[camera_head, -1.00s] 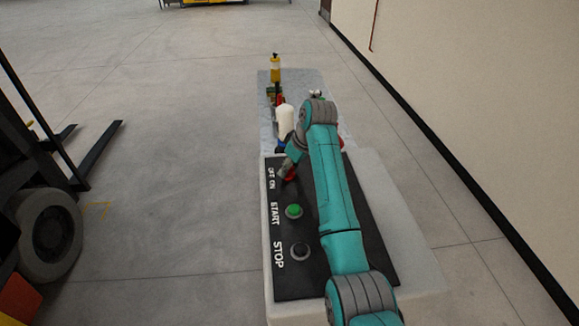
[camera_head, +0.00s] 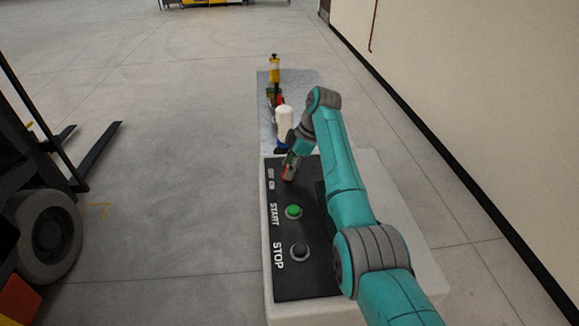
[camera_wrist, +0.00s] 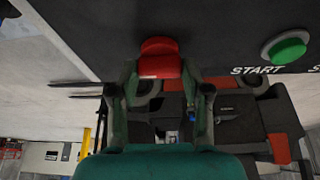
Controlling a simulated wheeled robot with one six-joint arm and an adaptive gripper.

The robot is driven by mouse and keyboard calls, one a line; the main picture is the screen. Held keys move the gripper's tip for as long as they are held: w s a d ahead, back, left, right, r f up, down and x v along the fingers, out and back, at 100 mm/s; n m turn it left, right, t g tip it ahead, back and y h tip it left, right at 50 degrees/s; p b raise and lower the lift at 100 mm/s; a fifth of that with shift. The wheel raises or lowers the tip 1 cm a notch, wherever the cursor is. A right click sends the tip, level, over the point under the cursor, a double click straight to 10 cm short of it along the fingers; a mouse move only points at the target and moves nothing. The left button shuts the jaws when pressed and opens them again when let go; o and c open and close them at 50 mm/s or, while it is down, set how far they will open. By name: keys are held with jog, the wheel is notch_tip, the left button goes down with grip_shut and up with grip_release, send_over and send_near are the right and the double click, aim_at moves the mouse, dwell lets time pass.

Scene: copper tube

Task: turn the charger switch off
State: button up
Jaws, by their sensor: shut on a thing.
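The charger switch is a red knob (camera_wrist: 159,58) on the black control panel, in the top middle of the wrist view. In the head view only a bit of red (camera_head: 285,174) shows, beside the OFF/ON label (camera_head: 271,179). My gripper (camera_head: 289,168) is at the far left part of the panel (camera_head: 322,272). In the wrist view my gripper (camera_wrist: 160,79) has its fingers closed around the red knob, one on each side. The knob's base is partly hidden, and its exact switch position cannot be told.
A forklift (camera_head: 45,230) is at left, a wall (camera_head: 470,90) at right.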

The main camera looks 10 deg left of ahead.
jog(key=shift+n, duration=0.3)
jog(key=o, duration=1.2)
jog(key=shift+c, duration=0.2)
jog(key=v, duration=1.2)
jog(key=shift+w, duration=0.2)
jog(key=shift+d+f, duration=0.1)
